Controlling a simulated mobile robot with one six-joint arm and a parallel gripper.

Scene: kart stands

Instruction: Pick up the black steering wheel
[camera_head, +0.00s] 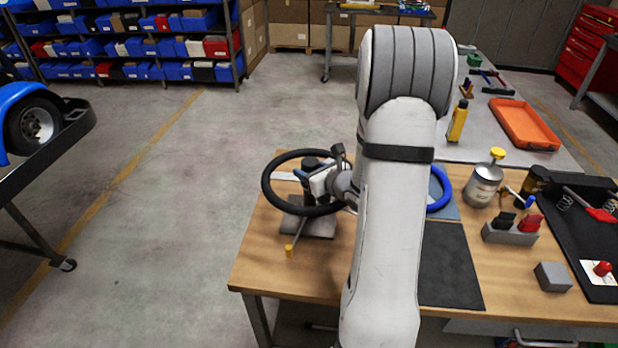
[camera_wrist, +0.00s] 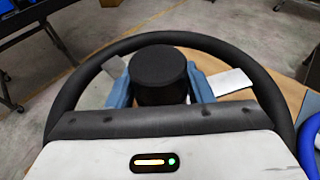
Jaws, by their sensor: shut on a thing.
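The black steering wheel (camera_head: 272,196) is at the left end of the wooden bench, its ring tilted towards the camera. In the wrist view its rim (camera_wrist: 262,77) curves around my gripper (camera_wrist: 160,88). The gripper's blue fingers are shut on both sides of the wheel's black round hub (camera_wrist: 158,68). In the head view my gripper (camera_head: 314,172) reaches into the ring from the right. A grey stand (camera_head: 320,226) is below the wheel; I cannot tell whether they touch.
A blue steering wheel (camera_head: 446,186) is partly hidden behind my arm. A dark mat (camera_head: 452,268), a silver can (camera_head: 482,186) and a grey holder (camera_head: 510,234) are to the right. A yellow-tipped lever (camera_head: 289,250) stands by the stand.

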